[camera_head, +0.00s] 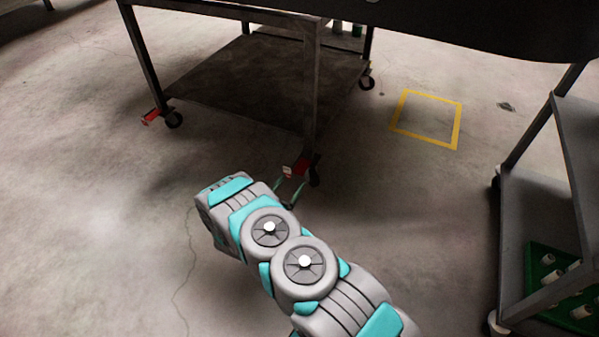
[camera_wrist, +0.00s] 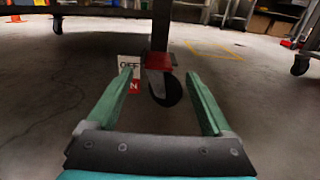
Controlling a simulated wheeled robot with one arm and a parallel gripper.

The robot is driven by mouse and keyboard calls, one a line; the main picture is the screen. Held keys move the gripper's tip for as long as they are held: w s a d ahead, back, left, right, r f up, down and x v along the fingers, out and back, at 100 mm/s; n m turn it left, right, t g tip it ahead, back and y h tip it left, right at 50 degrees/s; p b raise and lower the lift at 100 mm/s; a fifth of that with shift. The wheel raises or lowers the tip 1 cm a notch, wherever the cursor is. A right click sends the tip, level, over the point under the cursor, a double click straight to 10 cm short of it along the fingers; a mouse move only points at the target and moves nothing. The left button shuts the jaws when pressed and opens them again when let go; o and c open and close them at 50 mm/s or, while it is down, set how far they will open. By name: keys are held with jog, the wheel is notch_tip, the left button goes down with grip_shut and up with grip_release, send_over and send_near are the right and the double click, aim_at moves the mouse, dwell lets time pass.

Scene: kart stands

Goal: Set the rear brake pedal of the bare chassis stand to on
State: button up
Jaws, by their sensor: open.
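A dark stand (camera_head: 310,75) with a lower shelf fills the upper middle of the head view; its top is mostly out of view. Its near caster (camera_head: 315,178) has a red brake pedal (camera_head: 293,169). In the wrist view, that red pedal (camera_wrist: 158,61) sits above the black caster wheel (camera_wrist: 165,90). A label (camera_wrist: 129,67) beside it reads OFF on white above red, partly hidden by the left finger. Whether the pedal is up or down I cannot tell. My gripper (camera_head: 291,187) is open, its green fingers (camera_wrist: 158,74) either side of the caster in the picture, holding nothing.
Another red pedal (camera_head: 151,117) is on the stand's left caster (camera_head: 173,120). A shelved cart (camera_head: 540,200) with a green tray (camera_head: 545,270) stands at the right. A yellow square (camera_head: 427,120) marks the floor. Open floor lies left of my arm.

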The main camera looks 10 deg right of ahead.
aim_at(300, 170)
jog(key=x, duration=0.7)
jog(key=shift+w+d+f, duration=0.15)
jog(key=shift+w+f, duration=0.05)
jog(key=shift+w, duration=0.05)
jog(key=shift+c, duration=0.3)
grip_shut()
dwell(0.5)
